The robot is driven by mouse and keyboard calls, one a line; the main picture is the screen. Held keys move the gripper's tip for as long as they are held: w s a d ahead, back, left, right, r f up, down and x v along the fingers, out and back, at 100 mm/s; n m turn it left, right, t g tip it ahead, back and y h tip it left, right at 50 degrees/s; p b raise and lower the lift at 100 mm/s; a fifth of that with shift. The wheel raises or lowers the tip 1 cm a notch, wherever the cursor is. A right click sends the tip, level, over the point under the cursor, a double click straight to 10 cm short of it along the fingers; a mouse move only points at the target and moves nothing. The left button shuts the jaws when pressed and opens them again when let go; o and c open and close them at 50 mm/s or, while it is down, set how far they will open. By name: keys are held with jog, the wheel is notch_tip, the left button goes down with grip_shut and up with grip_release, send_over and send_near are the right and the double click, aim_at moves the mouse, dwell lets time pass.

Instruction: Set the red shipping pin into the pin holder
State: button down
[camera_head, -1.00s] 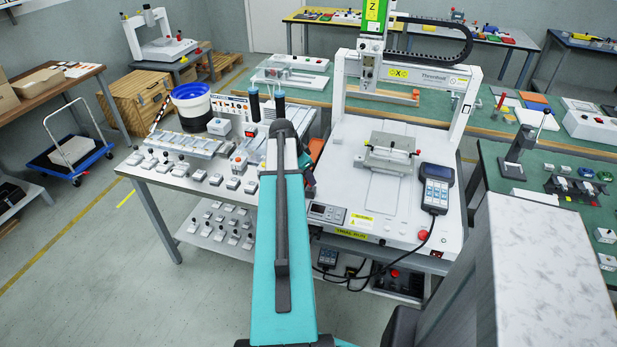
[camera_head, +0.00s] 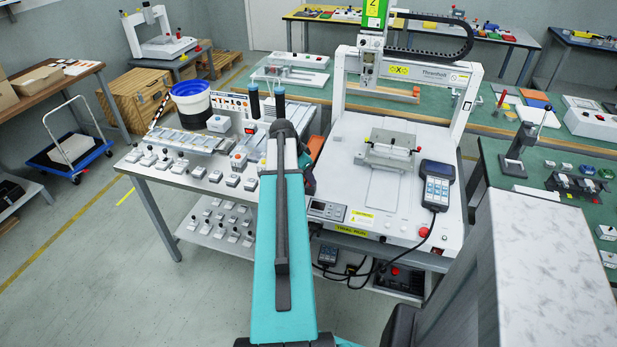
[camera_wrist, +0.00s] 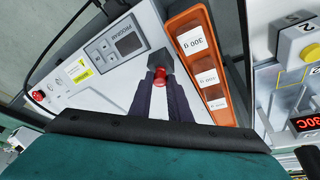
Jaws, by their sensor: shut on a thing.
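The red shipping pin (camera_wrist: 160,79) shows as a red tip between the dark fingers of my gripper (camera_wrist: 159,86) in the wrist view. The fingers are shut on it. Its lower part is hidden by the fingers. A small dark block (camera_wrist: 160,60) lies just beyond the pin, by the machine's edge and the orange tray; I cannot tell whether it is the pin holder or whether the pin touches it. In the head view my own arm hides the gripper and the pin.
The white gantry machine (camera_head: 345,190) stands right of my arm, with a grey fixture (camera_head: 391,150) on its bed and a handheld pendant (camera_head: 437,186) at its right. An orange tray (camera_wrist: 202,70) with weight labels lies close beside my gripper. Small grey parts crowd the left table.

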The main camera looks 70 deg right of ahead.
jog(key=c, duration=1.6)
grip_release()
jog(key=shift+o, duration=0.2)
jog(key=shift+r, duration=0.15)
jog(key=b+v, duration=0.2)
jog(key=v, duration=1.1)
jog(key=shift+r, duration=0.25)
